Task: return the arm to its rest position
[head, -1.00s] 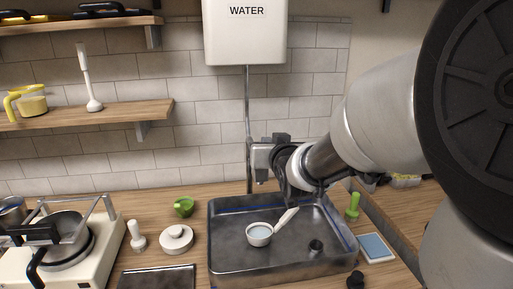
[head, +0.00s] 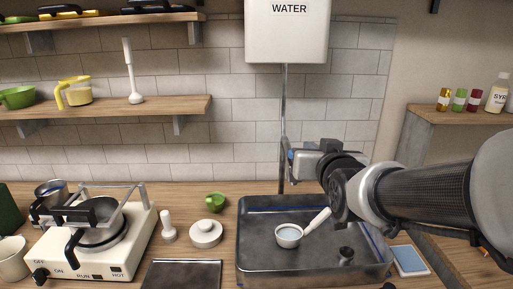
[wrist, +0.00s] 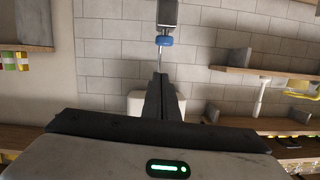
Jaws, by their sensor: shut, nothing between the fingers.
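My arm reaches in from the right edge of the head view, with its dark forearm roughly level above the right side of the sink. My gripper (head: 299,160) is in front of the tiled wall, above the back of the metal sink (head: 262,271), and points left and away. In the wrist view its two dark fingers (wrist: 159,82) are together with nothing between them. It is clear of the white cup with a handle (head: 289,236) in the sink. The tap area behind the gripper is partly hidden.
The water tank (head: 287,40) hangs on the wall above. A stove (head: 120,255) stands at the left. A wall shelf (head: 110,109) is at the left and a side shelf with bottles (head: 455,118) at the right. A blue sponge (head: 408,260) lies right of the sink.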

